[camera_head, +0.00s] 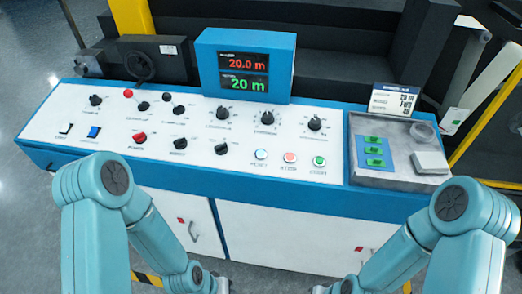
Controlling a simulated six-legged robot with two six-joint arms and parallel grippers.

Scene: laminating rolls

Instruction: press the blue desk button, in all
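The white-topped control desk (200,150) with blue edges stretches across the middle of the head view. A round button with a blue ring (261,155) sits on its front right part, left of a red button (290,157) and a green button (319,161). My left gripper (222,285) and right gripper (320,289) show only as small bits at the bottom edge, below and in front of the desk, apart from the buttons. Their fingers are too cut off to tell open from shut.
A blue display box (245,40) stands at the desk's back. Several black knobs (222,112) and a red knob (139,138) rise from the panel. A metal tray (385,178) with green pieces, a white block and a round container is at the right. Dark machinery stands behind.

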